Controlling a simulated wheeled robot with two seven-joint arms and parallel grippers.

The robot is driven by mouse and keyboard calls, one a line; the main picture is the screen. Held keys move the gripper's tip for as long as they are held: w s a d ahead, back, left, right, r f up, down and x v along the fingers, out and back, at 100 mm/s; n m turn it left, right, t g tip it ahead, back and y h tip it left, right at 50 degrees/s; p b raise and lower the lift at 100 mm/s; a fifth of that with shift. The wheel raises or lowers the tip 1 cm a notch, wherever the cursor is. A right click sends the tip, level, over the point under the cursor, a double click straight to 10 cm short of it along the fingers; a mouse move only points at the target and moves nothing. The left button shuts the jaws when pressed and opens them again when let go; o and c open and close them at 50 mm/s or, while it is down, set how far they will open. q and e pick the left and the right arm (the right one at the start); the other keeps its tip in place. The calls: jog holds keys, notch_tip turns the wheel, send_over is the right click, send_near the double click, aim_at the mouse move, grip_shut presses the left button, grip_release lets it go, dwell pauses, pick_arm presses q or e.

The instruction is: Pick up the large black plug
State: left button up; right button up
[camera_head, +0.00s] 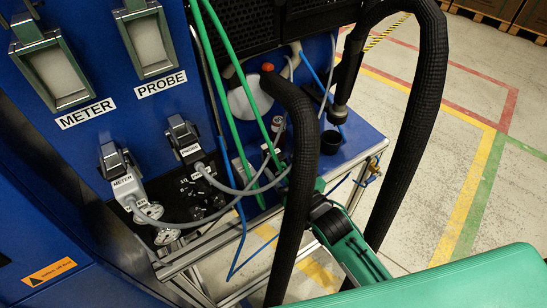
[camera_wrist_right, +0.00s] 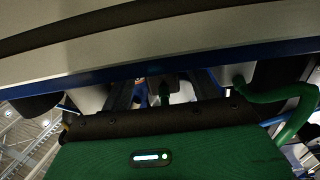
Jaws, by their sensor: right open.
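A thick black hose ends in a large black plug-like fitting (camera_head: 341,92) that hangs nose down at the back of the blue table in the head view. I cannot tell for certain that this is the large black plug. A black plug labelled PROBE (camera_head: 184,140) sits on the blue cabinet, beside a grey plug labelled METER (camera_head: 118,168). My right gripper (camera_head: 317,195) is below the fitting, at the table's front edge, partly hidden by another black hose. In the right wrist view my right gripper (camera_wrist_right: 164,92) is open, with no held object visible.
A black ring or cup (camera_head: 330,142) stands on the table under the fitting. Green, grey and blue hoses hang nearby. The floor at right (camera_head: 500,190) is clear.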

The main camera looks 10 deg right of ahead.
jog(key=x, duration=0.3)
jog(key=shift+a, duration=0.15)
jog(key=c, duration=1)
jog(key=shift+c, duration=1.2)
jog(key=shift+r, duration=0.1)
